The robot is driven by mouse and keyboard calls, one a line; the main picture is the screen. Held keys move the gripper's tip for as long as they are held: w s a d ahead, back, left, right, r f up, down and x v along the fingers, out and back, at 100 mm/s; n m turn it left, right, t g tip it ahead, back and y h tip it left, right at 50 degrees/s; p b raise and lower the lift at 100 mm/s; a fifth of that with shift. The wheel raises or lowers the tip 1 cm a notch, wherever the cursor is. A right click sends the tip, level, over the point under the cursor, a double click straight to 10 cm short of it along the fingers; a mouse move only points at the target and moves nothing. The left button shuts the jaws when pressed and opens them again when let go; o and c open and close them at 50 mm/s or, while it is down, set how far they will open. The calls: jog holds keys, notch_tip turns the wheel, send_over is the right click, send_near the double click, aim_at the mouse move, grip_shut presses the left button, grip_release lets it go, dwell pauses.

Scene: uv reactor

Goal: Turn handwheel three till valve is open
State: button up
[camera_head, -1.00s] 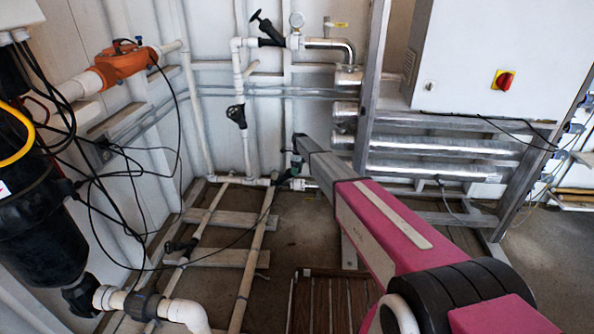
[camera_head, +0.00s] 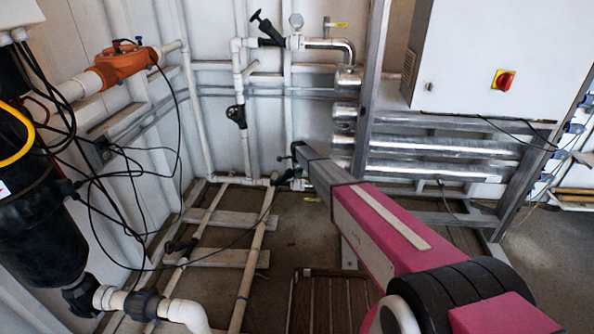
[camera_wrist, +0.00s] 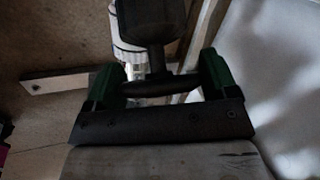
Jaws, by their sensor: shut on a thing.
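My gripper (camera_wrist: 160,75) is shut on a dark handwheel (camera_wrist: 155,88), with one green-and-black finger on each side of the wheel's rim. Behind the wheel in the wrist view is a dark valve body (camera_wrist: 150,22) on a white pipe fitting. In the head view my gripper (camera_head: 292,157) is at the low black valve (camera_head: 286,176) near the floor by the back wall. The wheel itself is mostly hidden there by my arm. No number or open/closed mark is legible on it.
Other black valves are on the upper pipe (camera_head: 268,30), the upright white pipe (camera_head: 237,115) and the floor pipe at left (camera_head: 180,246). A grey metal frame (camera_head: 366,95) and a control cabinet (camera_head: 500,60) stand close to the right of my arm. Black cables hang at left.

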jog(key=n+t+y, duration=0.2)
jog(key=n+t, duration=0.2)
jog(key=n, duration=0.1)
jog(key=shift+n+t+y, duration=0.8)
jog(key=shift+n+y, duration=0.4)
jog(key=shift+n, duration=0.5)
jog(key=shift+n+t+y, duration=0.4)
jog(key=shift+n+y, duration=0.9)
jog(key=shift+n, duration=0.3)
jog(key=n+y, duration=0.3)
jog(key=n, duration=0.2)
jog(key=shift+w+y, duration=0.1)
jog(key=shift+y, duration=0.2)
jog(key=shift+n+g+y, duration=0.6)
jog(key=shift+n+y, duration=0.15)
jog(key=shift+n, duration=0.5)
jog(key=shift+n+g+y, duration=0.6)
jog(key=shift+n+y, duration=0.15)
jog(key=shift+n, duration=0.5)
jog(key=o, duration=0.8)
jog(key=shift+a+r, duration=0.1)
